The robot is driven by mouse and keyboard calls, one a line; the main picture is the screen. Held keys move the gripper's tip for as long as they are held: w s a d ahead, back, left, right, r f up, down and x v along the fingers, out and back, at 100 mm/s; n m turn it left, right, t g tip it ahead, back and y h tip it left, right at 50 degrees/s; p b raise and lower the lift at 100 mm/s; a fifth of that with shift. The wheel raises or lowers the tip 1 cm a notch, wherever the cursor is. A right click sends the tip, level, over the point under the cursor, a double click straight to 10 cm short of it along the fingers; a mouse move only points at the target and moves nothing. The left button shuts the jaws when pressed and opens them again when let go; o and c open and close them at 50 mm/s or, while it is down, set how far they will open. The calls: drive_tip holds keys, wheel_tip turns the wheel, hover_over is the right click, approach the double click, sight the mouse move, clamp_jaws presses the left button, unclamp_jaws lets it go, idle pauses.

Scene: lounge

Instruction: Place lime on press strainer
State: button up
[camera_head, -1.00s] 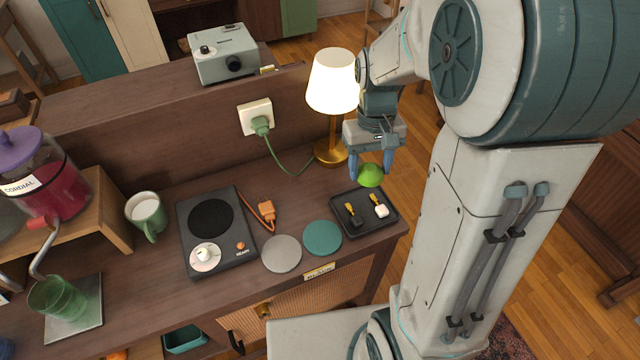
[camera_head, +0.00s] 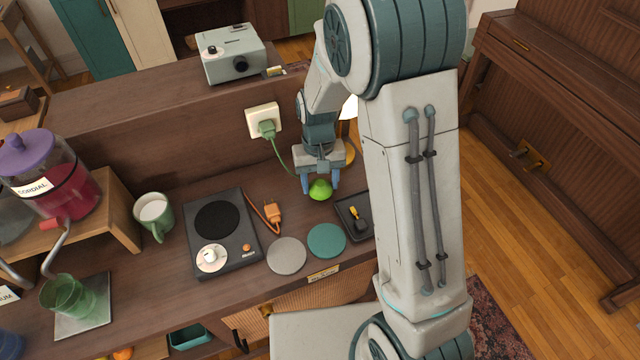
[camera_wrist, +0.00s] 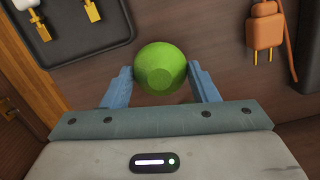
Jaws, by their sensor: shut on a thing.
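The green lime (camera_head: 320,190) is held between the blue fingers of my gripper (camera_head: 321,186), above the back right part of the brown counter. The wrist view also shows the lime (camera_wrist: 161,69) between both fingertips of my gripper (camera_wrist: 163,78), with a flat cut-looking facet facing the camera. The gripper is shut on it. I cannot make out a press strainer for certain in these frames.
A black tray (camera_head: 345,206) with small plugs is just right of the lime. A teal coaster (camera_head: 326,240), a grey coaster (camera_head: 286,256), a hot plate (camera_head: 240,262) and an orange plug (camera_head: 273,213) lie nearby. A green mug (camera_head: 153,216), cordial jar (camera_head: 62,190) and green glass (camera_head: 68,298) stand left.

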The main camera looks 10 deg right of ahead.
drive_tip(key=shift+f, duration=1)
drive_tip(key=shift+f, duration=0.15)
drive_tip(key=o, duration=1.1)
